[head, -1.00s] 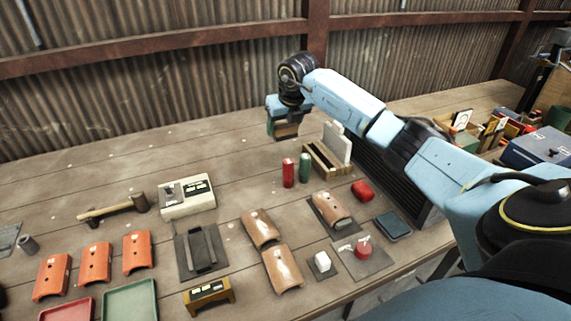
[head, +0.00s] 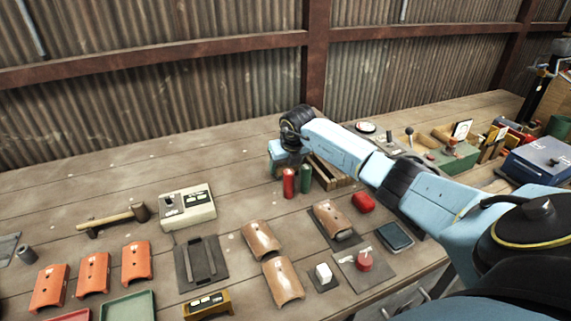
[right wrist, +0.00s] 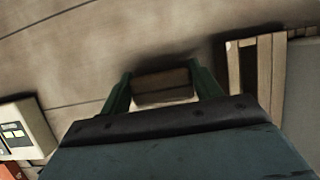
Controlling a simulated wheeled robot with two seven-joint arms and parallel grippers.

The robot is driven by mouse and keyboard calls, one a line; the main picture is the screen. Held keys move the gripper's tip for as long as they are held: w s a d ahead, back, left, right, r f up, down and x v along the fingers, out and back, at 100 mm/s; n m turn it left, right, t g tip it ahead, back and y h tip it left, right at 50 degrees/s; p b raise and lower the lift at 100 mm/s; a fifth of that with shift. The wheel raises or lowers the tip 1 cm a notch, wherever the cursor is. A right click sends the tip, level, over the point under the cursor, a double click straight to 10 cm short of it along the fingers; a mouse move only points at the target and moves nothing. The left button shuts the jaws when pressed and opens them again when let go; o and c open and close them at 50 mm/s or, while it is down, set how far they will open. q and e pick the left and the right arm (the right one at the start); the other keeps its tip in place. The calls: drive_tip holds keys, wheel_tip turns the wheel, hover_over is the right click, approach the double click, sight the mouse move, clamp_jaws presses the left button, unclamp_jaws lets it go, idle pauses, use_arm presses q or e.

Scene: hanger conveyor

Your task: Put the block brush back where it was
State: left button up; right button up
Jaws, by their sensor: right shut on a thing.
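The block brush (right wrist: 165,84) shows in the right wrist view as a brown wooden block between my two green fingers. My right gripper (right wrist: 163,88) is shut on it. In the head view my right gripper (head: 284,160) is low over the table, just behind the red cylinder (head: 289,183) and green cylinder (head: 306,178). The brush is mostly hidden there, and I cannot tell whether it touches the table. A slatted wooden holder (head: 328,178) stands to the right of the gripper, and also shows at right in the right wrist view (right wrist: 262,68). My left gripper is not in view.
A beige device (head: 187,207) and a hammer (head: 112,217) lie to the left. Curved brown tiles (head: 262,237), a red-knobbed plate (head: 363,262) and a dark pad (head: 394,237) lie nearer. Bare table spreads behind and left of the gripper.

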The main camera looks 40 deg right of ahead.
drive_tip(key=shift+f, duration=0.15)
drive_tip(key=o, duration=1)
drive_tip(key=shift+c, duration=0.2)
drive_tip(key=shift+r, duration=0.4)
drive_tip(key=v, duration=1.1)
drive_tip(key=shift+r+p, duration=0.3)
drive_tip(key=shift+s, duration=0.15)
